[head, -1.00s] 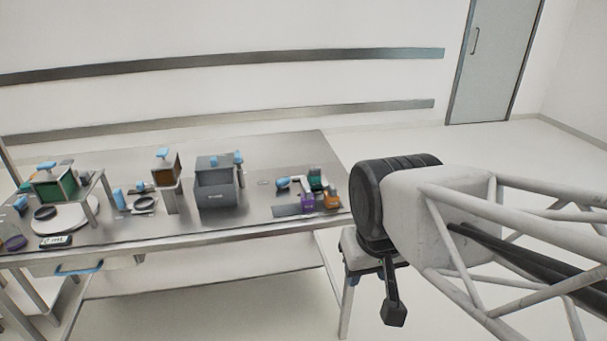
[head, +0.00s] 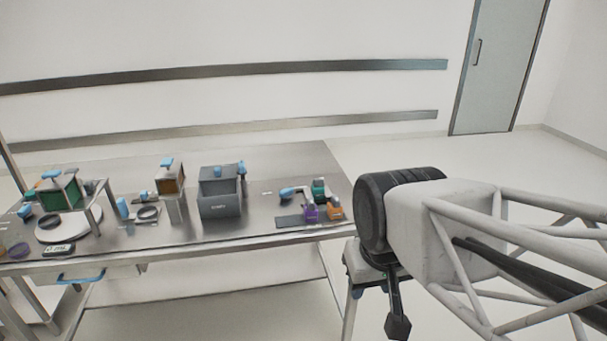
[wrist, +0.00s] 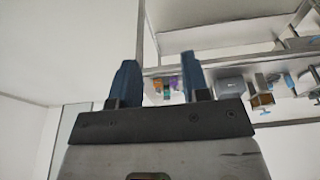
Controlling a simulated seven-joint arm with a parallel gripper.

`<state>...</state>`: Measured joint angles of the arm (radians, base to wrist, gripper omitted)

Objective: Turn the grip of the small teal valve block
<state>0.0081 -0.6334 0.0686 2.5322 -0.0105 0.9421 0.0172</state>
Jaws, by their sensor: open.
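The small teal valve block (head: 319,187) stands at the right end of the metal table, behind a purple block (head: 311,213) and an orange block (head: 334,208). Its grip is too small to make out clearly. In the wrist view the same cluster is tiny and upside down, with the teal block (wrist: 166,95) seen between the fingers. My gripper (wrist: 158,60) is open and empty, its two blue fingers apart. It is in the air off the table's right end, well away from the block. In the head view my arm hides most of it.
A blue-ended pale handle (head: 288,193) lies just left of the teal block.

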